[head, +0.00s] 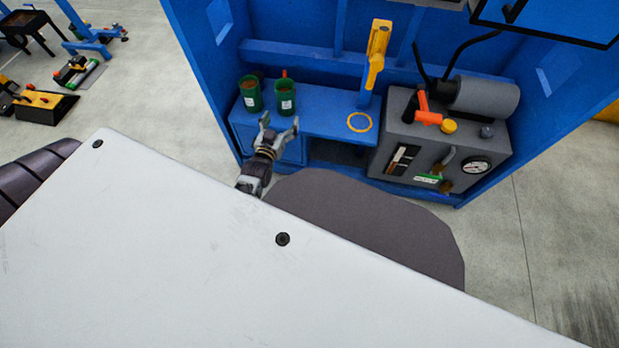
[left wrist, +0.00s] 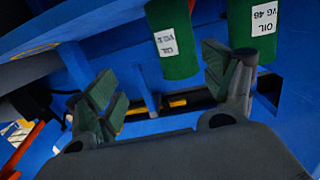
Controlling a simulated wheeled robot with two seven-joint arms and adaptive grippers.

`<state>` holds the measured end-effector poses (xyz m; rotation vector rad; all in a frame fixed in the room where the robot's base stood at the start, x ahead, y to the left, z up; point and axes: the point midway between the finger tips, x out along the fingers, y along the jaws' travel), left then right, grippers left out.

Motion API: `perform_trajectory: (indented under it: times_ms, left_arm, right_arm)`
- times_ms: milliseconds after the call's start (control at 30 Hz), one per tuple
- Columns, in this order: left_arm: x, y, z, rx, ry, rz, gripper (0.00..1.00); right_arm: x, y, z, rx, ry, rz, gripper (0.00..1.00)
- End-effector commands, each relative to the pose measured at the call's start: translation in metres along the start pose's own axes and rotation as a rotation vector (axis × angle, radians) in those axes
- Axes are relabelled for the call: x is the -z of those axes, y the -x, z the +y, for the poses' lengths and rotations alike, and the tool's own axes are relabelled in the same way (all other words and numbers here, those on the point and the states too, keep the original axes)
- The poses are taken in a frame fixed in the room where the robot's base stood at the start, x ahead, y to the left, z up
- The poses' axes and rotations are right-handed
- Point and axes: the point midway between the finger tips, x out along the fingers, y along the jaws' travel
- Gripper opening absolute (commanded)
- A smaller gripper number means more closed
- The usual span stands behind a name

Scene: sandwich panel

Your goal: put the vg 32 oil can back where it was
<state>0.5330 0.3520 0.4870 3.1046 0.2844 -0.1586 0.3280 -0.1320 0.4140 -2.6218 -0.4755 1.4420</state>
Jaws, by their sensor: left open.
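Two green oil cans stand side by side on the blue bench (head: 325,118) in the head view, a left one (head: 250,94) and a right one (head: 286,98). In the left wrist view, turned upside down, one label reads like VG 46, on the can (left wrist: 252,25) at the right. The label on the other can (left wrist: 175,45) is hard to read. My left gripper (head: 279,124) is open and empty, just in front of the right can. In the wrist view that can shows beyond the gap between the fingers (left wrist: 165,90). My right gripper is not in view.
An empty yellow ring (head: 360,122) is marked on the bench, right of the cans. A yellow tool (head: 377,55) stands upright behind it. A grey machine (head: 440,140) with a gauge and orange handle is at the right.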

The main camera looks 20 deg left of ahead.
Motion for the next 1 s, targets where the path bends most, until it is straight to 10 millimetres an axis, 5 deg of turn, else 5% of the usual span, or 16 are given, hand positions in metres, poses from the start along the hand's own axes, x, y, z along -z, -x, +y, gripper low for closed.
perform_trajectory:
  times_ms: [367, 800, 1000]
  left_arm:
    - [-0.047, 0.056, 0.071, -0.172, 0.014, -0.328, 0.83]
    - [-0.09, 0.174, 0.154, -0.395, 0.009, -0.744, 0.83]
    - [-0.097, 0.219, 0.175, -0.467, 0.001, -0.874, 0.83]
  right_arm:
    - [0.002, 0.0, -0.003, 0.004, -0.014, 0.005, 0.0]
    - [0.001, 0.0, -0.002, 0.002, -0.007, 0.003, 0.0]
    - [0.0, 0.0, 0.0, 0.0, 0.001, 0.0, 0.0]
